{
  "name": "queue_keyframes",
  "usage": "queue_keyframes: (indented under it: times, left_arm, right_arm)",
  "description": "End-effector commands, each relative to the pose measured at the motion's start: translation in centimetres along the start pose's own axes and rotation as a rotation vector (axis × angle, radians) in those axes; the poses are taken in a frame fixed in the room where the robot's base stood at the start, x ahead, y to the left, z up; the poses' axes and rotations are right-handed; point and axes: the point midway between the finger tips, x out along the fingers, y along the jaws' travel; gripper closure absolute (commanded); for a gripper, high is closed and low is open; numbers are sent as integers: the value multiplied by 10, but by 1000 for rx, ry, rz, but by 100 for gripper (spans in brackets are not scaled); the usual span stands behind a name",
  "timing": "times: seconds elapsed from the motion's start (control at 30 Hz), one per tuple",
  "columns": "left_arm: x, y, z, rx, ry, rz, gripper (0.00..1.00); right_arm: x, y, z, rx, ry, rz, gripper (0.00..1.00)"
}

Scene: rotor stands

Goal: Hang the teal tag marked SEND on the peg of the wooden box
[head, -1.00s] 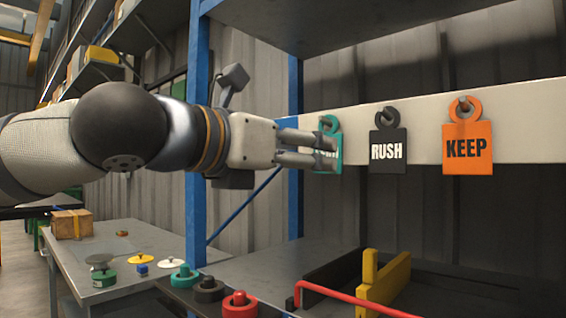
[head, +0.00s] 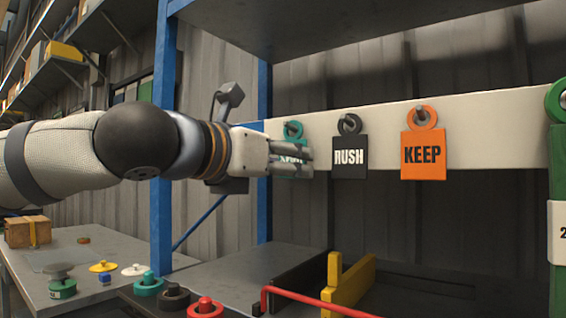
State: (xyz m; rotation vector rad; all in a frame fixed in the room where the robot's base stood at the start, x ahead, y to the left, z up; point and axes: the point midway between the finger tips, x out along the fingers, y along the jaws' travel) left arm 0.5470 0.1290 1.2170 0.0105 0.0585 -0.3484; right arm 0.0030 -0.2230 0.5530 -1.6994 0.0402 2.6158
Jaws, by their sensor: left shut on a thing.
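The teal tag (head: 293,130) is at the left end of a white rail. Its ring is at a peg there, and its plate with the lettering is mostly hidden by my fingers. My left gripper (head: 308,160) comes in from the left and is shut on the tag's plate. I cannot tell whether the ring is still on the peg. The wooden box (head: 18,234) with a yellow strap stands on the grey table at the far left. I cannot make out its peg. My right gripper is not in view.
A black RUSH tag (head: 350,155) and an orange KEEP tag (head: 424,155) hang to the right on the white rail (head: 482,135). A blue post (head: 163,120) stands behind my arm. Round-based pieces and a red rod (head: 300,297) are below. The grey table (head: 110,255) has some free room.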

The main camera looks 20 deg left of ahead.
Motion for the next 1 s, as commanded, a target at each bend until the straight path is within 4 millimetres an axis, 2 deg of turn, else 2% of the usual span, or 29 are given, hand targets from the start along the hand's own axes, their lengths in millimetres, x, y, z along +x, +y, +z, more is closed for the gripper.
queue_keyframes:
  times: [0.27,0.8,1.0]
  left_arm:
    - [-1,0,7,1,-3,0,73]
    - [-50,0,16,2,-6,0,73]
    - [-58,0,15,0,-2,0,73]
  right_arm:
    - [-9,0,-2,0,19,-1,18]
    - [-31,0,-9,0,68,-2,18]
    - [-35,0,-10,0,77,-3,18]
